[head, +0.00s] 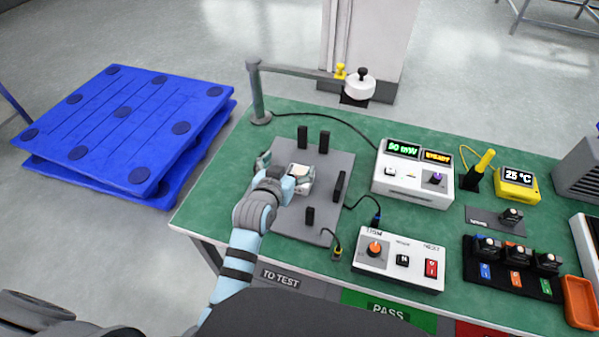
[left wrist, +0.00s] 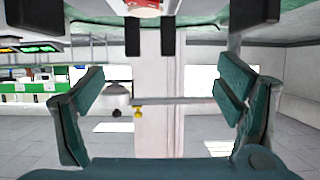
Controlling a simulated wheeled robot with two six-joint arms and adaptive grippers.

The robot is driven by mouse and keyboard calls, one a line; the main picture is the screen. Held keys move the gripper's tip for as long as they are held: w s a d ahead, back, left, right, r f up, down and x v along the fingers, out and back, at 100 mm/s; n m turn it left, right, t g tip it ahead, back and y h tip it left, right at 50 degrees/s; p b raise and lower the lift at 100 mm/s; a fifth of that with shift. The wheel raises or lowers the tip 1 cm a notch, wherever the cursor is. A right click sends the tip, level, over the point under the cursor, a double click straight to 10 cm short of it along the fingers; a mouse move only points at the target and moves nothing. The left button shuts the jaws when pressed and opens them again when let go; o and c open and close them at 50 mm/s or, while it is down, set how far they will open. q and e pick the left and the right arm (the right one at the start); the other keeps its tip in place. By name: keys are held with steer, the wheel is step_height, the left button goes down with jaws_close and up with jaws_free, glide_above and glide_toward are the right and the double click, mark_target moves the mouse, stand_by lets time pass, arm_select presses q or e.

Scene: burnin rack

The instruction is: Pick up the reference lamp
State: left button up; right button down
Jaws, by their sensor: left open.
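My left gripper (head: 286,174) is over the grey fixture plate (head: 325,166) on the green bench, its fingers spread. A small white block-like thing (head: 301,178) shows at the gripper, partly hidden; I cannot tell whether a finger touches it. In the left wrist view the gripper (left wrist: 165,100) is open, with nothing between its fingertips. A small dark capped unit (head: 511,216) stands on a grey labelled mat (head: 481,221) at the right, well away from the gripper. It may be the reference lamp, but its label is too small to read. My right gripper is not in view.
Black posts (head: 324,141) stand on the plate. A swing arm (head: 300,70) carries a white round head (head: 359,87) behind it. A white meter (head: 413,180), a control box (head: 399,260), cables and a black tray (head: 471,269) of similar units occupy the right side.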

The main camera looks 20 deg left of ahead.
arm_select(q)
steer(key=b, duration=0.1)
glide_toward(301, 170)
steer(key=w, duration=0.1)
steer(key=w+f, duration=0.1)
steer(key=shift+w+a+h, duration=0.25)
steer(key=shift+w+h, duration=0.05)
steer(key=b+x, duration=0.3)
steer(key=x, duration=0.5)
steer(key=shift+d+f, duration=0.1)
steer(key=shift+f, duration=0.05)
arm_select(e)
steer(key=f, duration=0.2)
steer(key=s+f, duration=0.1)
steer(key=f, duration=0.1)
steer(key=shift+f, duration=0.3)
arm_select(q)
steer(key=c, duration=1.4)
